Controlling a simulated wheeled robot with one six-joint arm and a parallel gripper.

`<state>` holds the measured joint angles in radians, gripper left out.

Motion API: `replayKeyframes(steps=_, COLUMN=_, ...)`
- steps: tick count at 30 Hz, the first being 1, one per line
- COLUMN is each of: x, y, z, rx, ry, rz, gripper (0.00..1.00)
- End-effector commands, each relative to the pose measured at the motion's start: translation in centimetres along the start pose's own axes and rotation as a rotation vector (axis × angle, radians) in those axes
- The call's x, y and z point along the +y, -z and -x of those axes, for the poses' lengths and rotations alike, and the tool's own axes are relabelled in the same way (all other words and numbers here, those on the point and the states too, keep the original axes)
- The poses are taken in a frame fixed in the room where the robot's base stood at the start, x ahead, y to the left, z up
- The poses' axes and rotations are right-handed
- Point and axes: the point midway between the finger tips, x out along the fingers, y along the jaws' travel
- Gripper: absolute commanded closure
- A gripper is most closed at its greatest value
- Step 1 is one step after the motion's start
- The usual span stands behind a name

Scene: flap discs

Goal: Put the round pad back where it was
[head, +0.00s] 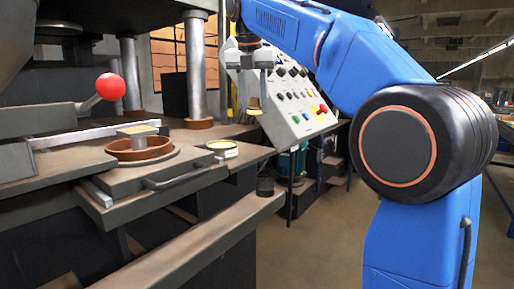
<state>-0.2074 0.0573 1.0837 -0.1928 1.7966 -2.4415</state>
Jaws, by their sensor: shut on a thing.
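My gripper (254,98) hangs pointing down at the upper middle, in front of the sloped control panel. It is shut on a small tan piece that looks like the round pad (254,104), held in the air above and to the right of the press table. The pad is small in view, and the fingers partly hide it. Left of it, a brown ring-shaped recess (140,155) in the press table has a grey block with a flat tan top (138,130) in its middle. A low round piece with a yellowish rim (222,149) lies on the table right of the ring.
The press table (75,165) has metal columns (195,65) and a bar handle (185,177) at its front edge. A lever with a red ball (110,86) sticks out at left. The control panel (295,105) stands close behind my gripper. Open floor lies at lower right.

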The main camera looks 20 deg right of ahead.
Motion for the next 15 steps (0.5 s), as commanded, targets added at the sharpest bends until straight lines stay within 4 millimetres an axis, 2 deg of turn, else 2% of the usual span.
replayKeyframes(steps=9, x=0.3, y=1.1, z=-4.7, rx=0.001, ry=-0.001, rz=0.007, gripper=0.89)
replayKeyframes(steps=15, x=0.3, y=1.6, z=-6.3, rx=0.000, ry=-0.002, rz=0.005, gripper=0.89)
